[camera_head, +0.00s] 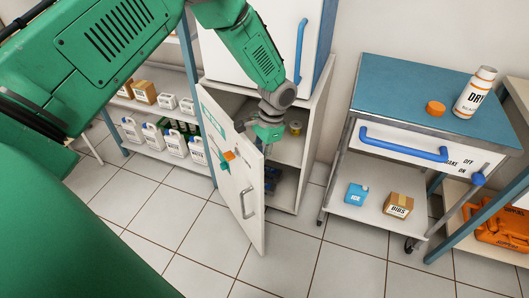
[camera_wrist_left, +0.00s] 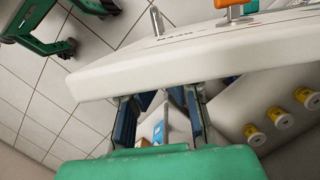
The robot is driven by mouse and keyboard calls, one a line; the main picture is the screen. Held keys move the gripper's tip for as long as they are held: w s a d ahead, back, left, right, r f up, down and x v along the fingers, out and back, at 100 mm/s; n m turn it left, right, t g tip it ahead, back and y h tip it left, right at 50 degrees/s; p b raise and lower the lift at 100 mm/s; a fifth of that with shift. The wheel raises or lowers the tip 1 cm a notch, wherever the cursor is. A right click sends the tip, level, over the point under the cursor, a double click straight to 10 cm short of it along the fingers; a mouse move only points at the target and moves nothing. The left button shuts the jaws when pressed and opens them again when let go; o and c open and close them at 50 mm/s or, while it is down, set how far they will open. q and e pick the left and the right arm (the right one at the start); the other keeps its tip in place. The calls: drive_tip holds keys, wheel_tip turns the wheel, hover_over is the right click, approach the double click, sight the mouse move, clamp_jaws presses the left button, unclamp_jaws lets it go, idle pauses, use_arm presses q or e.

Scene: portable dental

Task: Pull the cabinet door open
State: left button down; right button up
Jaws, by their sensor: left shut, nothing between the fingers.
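The white cabinet door (camera_head: 232,178) stands partly open, swung out from the cabinet (camera_head: 312,125). Its metal bar handle (camera_head: 249,200) is on the outer face, with an orange-and-teal latch piece (camera_head: 228,156) higher up. My left gripper (camera_head: 268,133) is at the door's upper edge on the inner side, away from the handle; its fingertips are partly hidden behind the door. The gripper is shut and empty. In the left wrist view the door's edge (camera_wrist_left: 200,65) crosses just beyond the fingers (camera_wrist_left: 160,112); whether they touch it I cannot tell. My right gripper is not in view.
Yellow containers (camera_wrist_left: 265,125) stand inside the cabinet. A blue-topped cart (camera_head: 400,90) with a blue handle stands to the right. A shelf with white jugs (camera_head: 152,138) is at left. The tiled floor in front of the door (camera_head: 320,255) is clear.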

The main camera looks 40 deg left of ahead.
use_arm(q)
drive_tip(key=s+a+m+y+p, duration=0.1)
drive_tip(key=s+a+m+p, duration=0.25)
drive_tip(key=s+a, duration=0.4)
drive_tip(key=s+a+m+p, duration=0.3)
drive_tip(key=s+a+p, duration=0.15)
drive_tip(key=s, duration=0.55)
drive_tip(key=s+a+m+t+p, duration=0.1)
drive_tip(key=s+a+m, duration=0.2)
drive_tip(key=a, duration=0.7)
drive_tip(key=s+a+m+t, duration=0.1)
drive_tip(key=s+a+m, duration=0.2)
drive_tip(key=a, duration=0.6)
drive_tip(key=s, duration=0.2)
drive_tip(key=shift+s+a+y+p, duration=0.4)
